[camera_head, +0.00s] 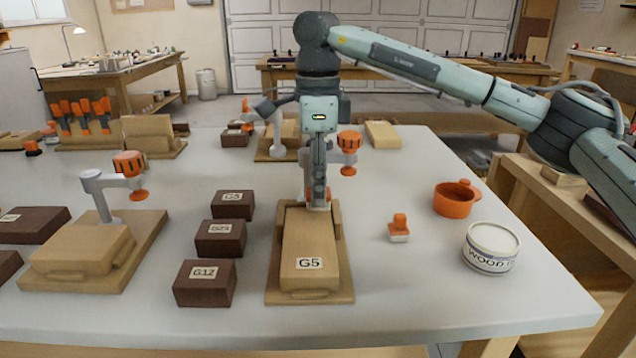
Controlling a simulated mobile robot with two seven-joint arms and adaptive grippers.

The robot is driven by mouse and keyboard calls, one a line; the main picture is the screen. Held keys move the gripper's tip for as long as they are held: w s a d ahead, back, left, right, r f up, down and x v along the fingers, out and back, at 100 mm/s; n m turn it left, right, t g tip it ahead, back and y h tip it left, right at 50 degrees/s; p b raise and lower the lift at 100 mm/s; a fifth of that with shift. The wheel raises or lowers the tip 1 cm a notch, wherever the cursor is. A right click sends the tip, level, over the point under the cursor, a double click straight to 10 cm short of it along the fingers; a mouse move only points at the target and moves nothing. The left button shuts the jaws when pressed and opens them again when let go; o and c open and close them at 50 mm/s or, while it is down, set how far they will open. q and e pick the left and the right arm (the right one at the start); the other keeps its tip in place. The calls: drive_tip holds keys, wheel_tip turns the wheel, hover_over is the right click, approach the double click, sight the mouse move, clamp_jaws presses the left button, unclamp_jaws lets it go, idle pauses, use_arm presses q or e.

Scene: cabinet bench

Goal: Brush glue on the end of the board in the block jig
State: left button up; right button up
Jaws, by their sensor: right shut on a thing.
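A pale board labelled G5 (307,260) lies in a wooden jig (341,288) at the centre of the bench, its long side running away from me. My right gripper (319,202) points down at the far end of this board. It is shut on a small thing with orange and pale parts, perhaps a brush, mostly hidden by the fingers. I cannot tell whether that thing touches the board end. An orange pot (453,200) stands to the right, with a white can marked WOOD (490,249) nearer me. My left gripper is out of view.
Dark blocks G5 (232,206), G23 (220,239) and G12 (204,285) stand left of the jig. Another clamp jig (140,240) stands farther left. A small orange-topped piece (398,229) sits right of the jig. Bare bench lies at the front right.

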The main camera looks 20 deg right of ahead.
drive_tip(key=shift+f+b, duration=0.35)
drive_tip(key=shift+f, duration=0.35)
idle(0.6)
drive_tip(key=shift+a, duration=0.1)
drive_tip(key=shift+w+a+r, duration=0.1)
drive_tip(key=shift+w+a, duration=0.05)
drive_tip(key=shift+a, duration=0.4)
drive_tip(key=shift+w+a+p, duration=0.15)
drive_tip(key=shift+a+p, duration=0.05)
drive_tip(key=shift+a, duration=0.3)
drive_tip(key=shift+w+a+p, duration=0.15)
drive_tip(key=shift+a+p, duration=0.05)
drive_tip(key=shift+a, duration=0.3)
drive_tip(key=shift+s+d, duration=0.25)
drive_tip(key=shift+d, duration=0.6)
drive_tip(key=shift+s+d, duration=0.25)
drive_tip(key=shift+d, duration=0.55)
drive_tip(key=shift+a, duration=0.1)
drive_tip(key=shift+w+a, duration=0.25)
drive_tip(key=shift+a, duration=0.55)
drive_tip(key=shift+w+a, duration=0.25)
drive_tip(key=shift+a, duration=0.55)
